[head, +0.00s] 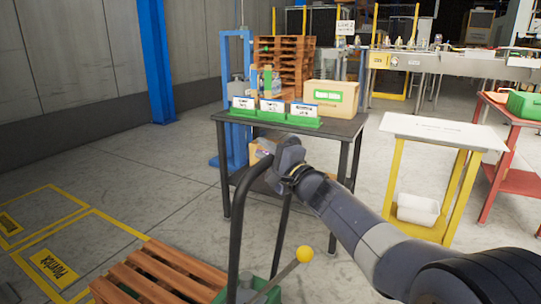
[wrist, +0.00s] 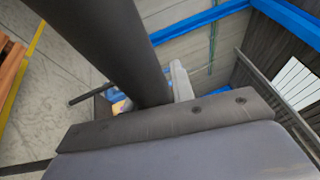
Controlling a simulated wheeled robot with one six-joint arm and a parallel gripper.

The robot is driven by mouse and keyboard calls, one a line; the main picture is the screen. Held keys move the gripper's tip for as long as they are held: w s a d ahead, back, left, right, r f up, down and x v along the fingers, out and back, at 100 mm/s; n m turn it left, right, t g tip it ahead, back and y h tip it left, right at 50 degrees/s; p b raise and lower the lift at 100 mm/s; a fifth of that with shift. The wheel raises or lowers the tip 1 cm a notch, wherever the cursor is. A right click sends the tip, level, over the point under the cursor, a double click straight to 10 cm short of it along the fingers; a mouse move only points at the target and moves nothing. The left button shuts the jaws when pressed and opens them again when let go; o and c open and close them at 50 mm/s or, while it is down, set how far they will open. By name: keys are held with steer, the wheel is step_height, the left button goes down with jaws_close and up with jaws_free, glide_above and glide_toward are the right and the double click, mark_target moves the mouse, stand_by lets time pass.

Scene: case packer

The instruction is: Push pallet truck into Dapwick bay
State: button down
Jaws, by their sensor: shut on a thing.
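The pallet truck's black looped handle (head: 238,225) rises in the lower middle of the head view. Part of its green body (head: 270,292) shows at the bottom edge, with a yellow knob (head: 304,254) on a lever. A wooden pallet (head: 155,278) lies low at the left of the truck. My gripper (head: 284,158) is shut on the top of the handle; in the wrist view the dark handle bar (wrist: 105,45) runs up from the finger. Yellow-outlined floor bays (head: 75,250) lie at the left.
A dark table (head: 345,128) with green-based signs and a cardboard box (head: 330,100) stands just ahead. A white-topped yellow stand (head: 440,130) is at its right. A blue post (head: 156,60) stands by the left wall. The floor between bays and table is clear.

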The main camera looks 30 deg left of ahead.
steer(key=shift+s+a+f, duration=0.1)
steer(key=shift+f, duration=0.3)
steer(key=c, duration=1.4)
jaws_free()
steer(key=shift+o, duration=1)
steer(key=shift+r, duration=0.2)
steer(key=v, duration=1)
steer(key=shift+s+d, duration=0.2)
steer(key=shift+d, duration=0.15)
